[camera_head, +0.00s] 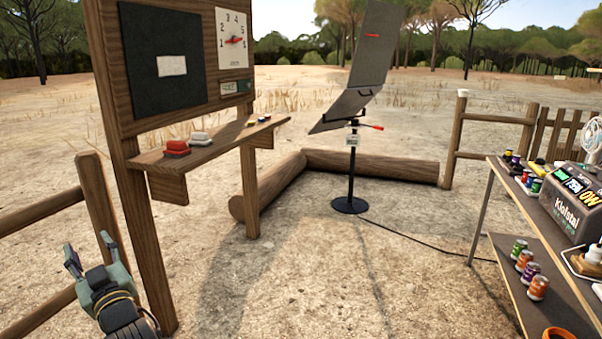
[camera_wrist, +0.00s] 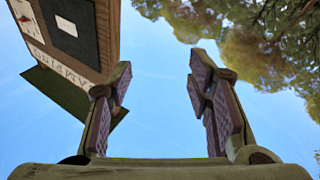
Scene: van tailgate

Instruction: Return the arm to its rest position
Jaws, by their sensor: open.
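My gripper (camera_head: 88,254) is at the lower left of the head view, in front of the wooden board stand and beside a fence post. Its fingers point up and are apart, with nothing between them. In the wrist view my gripper (camera_wrist: 160,75) shows two separated fingers against blue sky, empty. The wooden board (camera_wrist: 95,30) appears at the upper left there, beyond the left finger. Most of my arm is outside the head view.
The wooden stand's shelf (camera_head: 205,143) holds a red and a white object. A table (camera_head: 505,185) with cans and a power box (camera_head: 570,207) is at right. The sandy middle is open, crossed by a cable.

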